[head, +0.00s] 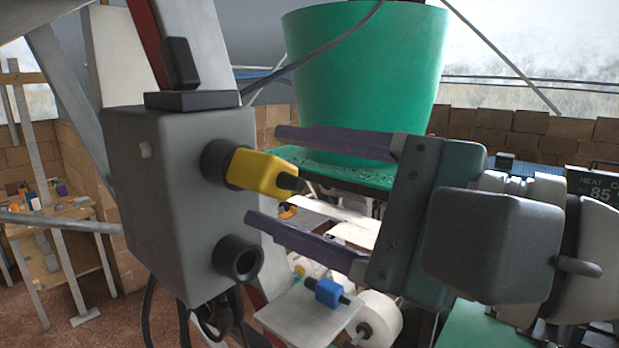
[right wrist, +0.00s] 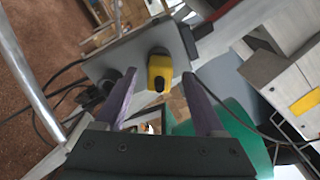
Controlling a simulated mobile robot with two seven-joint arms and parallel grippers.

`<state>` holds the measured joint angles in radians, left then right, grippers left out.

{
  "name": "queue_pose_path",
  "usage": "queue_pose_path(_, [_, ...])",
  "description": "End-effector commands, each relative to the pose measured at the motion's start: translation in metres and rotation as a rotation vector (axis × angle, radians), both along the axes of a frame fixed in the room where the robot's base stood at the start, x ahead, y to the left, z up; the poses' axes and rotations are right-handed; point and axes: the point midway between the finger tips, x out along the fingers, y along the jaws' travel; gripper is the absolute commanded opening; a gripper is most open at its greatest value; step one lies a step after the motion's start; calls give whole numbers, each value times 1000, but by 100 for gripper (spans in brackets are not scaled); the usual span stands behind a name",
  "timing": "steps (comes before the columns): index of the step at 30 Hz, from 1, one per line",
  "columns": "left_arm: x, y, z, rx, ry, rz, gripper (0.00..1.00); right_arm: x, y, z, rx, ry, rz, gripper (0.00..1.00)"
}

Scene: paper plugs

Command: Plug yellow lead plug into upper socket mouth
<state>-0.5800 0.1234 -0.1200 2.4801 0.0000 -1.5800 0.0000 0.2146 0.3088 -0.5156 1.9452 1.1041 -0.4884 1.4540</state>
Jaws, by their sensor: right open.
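The yellow lead plug (head: 263,173) sits in the upper socket mouth (head: 214,161) of a grey box (head: 170,190), pointing out to the right with a dark end. The lower socket mouth (head: 238,258) on the same box is empty. My right gripper (head: 262,178) is open, its two purple fingers above and below the plug, apart from it. In the right wrist view the yellow plug (right wrist: 160,72) shows just beyond and between the fingertips. My left gripper is not in view.
A large green tub (head: 365,80) stands behind the right gripper. A blue plug (head: 328,291) lies on a pale shelf (head: 305,318) below. Dark cables (head: 215,320) hang under the box. A wooden bench (head: 60,215) is far left.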

Motion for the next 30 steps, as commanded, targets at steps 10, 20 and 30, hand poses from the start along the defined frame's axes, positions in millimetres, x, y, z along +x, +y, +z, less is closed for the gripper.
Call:
queue_pose_path(10, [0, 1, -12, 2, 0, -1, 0, -12, -17, -5, -2, 0, -1, 71])
queue_pose_path(20, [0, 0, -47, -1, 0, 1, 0, -49, -67, -7, -4, 1, 0, 71])
queue_pose_path(30, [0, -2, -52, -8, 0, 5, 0, -59, -80, 0, -1, 1, 1, 71])
